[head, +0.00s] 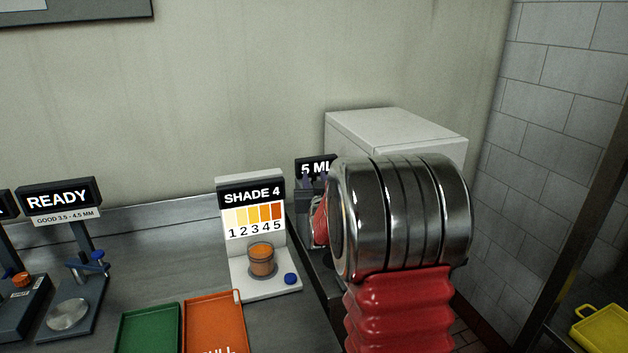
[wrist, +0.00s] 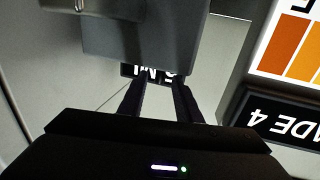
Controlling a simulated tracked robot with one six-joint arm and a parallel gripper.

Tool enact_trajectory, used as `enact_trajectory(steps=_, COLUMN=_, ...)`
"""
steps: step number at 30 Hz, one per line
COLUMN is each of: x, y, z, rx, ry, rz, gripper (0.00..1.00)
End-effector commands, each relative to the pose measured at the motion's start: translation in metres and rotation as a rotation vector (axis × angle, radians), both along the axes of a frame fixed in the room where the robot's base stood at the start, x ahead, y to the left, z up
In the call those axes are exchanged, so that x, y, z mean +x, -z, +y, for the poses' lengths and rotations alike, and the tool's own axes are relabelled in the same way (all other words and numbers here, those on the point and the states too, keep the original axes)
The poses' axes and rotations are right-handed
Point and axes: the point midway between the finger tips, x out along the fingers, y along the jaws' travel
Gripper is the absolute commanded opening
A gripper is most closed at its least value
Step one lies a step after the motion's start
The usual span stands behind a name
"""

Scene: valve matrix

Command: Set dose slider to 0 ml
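The dose display (head: 315,168) reads 5 ML in the head view, its right end covered by my arm. A grey dispenser body (head: 308,200) shows in part below it. In the wrist view the display (wrist: 150,73) appears upside down behind my fingers. My gripper (wrist: 160,85) has its two dark fingers apart, with a gap between them and nothing clearly held. Its tips reach up to the lower edge of a grey block (wrist: 145,40); I cannot tell whether they touch it. I cannot make out the slider knob in either view.
The SHADE 4 stand (head: 265,285) with an amber cup (head: 262,259) is left of the dispenser. A green tray (head: 148,330) and an orange tray (head: 213,322) lie in front. The READY gauge (head: 58,195) is farther left. A white box (head: 390,130) stands behind.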

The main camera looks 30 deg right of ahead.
Motion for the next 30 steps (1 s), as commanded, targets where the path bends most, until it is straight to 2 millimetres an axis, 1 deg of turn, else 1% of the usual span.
enact_trajectory(steps=1, x=-0.0001, y=-0.0001, z=0.0, rx=0.0, ry=0.0, rz=0.0, gripper=0.3)
enact_trajectory(steps=2, x=-0.0002, y=-0.0001, z=-0.0001, rx=0.0, ry=0.0, rz=0.0, gripper=0.28)
enact_trajectory(steps=14, x=-0.0005, y=0.0, z=-0.0002, rx=0.0, ry=0.001, rz=0.0, gripper=0.0)
enact_trajectory(steps=30, x=-0.001, y=0.0, z=-0.0008, rx=0.0, ry=0.003, rz=0.0, gripper=0.0)
